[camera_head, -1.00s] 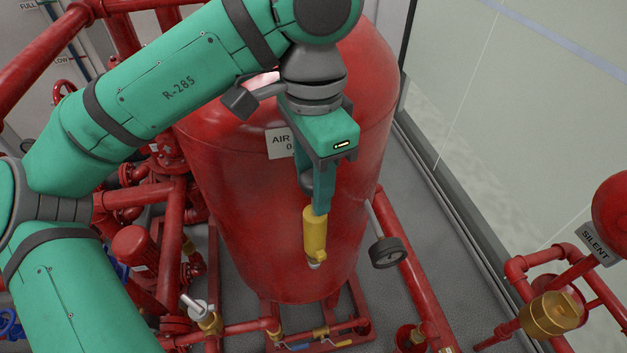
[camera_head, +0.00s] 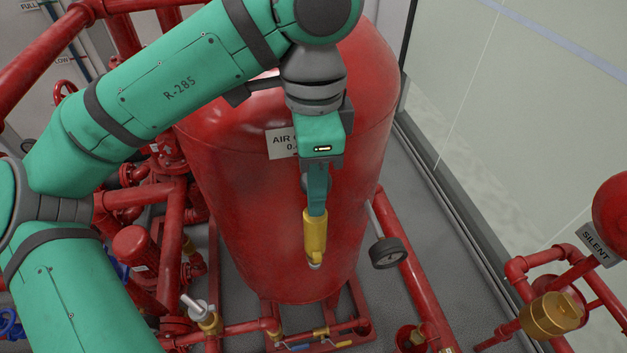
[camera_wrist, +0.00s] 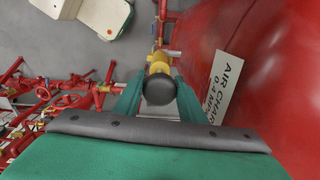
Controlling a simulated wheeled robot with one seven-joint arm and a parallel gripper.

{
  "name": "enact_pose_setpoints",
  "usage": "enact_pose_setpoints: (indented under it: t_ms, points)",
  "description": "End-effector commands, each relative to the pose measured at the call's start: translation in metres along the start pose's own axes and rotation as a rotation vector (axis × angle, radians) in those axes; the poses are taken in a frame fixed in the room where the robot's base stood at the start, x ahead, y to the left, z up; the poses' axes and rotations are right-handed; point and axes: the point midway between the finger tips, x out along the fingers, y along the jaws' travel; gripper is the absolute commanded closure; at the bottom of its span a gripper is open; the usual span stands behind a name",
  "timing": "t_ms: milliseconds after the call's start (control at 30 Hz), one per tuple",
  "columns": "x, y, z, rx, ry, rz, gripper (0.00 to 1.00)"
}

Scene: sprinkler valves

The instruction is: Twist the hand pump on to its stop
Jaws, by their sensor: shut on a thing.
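The hand pump (camera_head: 315,236) is a yellow cylinder with a small side port and a pale tip at its lower end. It stands in front of the big red tank in the head view. My gripper (camera_head: 316,208) comes down from above and is shut on the pump's upper part. In the wrist view the pump (camera_wrist: 159,68) shows its dark round knob between the two green fingers of my gripper (camera_wrist: 160,95). The fingers hide part of the pump's upper end. I cannot see its stop.
The red tank (camera_head: 240,200) with an air chamber label (camera_head: 280,143) stands close behind my gripper. A pressure gauge (camera_head: 388,253) is to the right of the pump. Red pipes and brass valves (camera_head: 320,333) lie below. A glass wall (camera_head: 510,130) is on the right.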

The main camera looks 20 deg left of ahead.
Motion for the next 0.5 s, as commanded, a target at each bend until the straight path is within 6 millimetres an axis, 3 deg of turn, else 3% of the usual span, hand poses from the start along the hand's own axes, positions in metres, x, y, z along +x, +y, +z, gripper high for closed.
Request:
enact_pose_setpoints:
  t_ms: [267, 500]
  points:
    - [-0.0003, -0.0008, -0.0004, 0.225, 0.002, -0.001, 0.99]
    - [-0.0003, -0.0009, -0.0005, 0.257, 0.001, -0.001, 0.99]
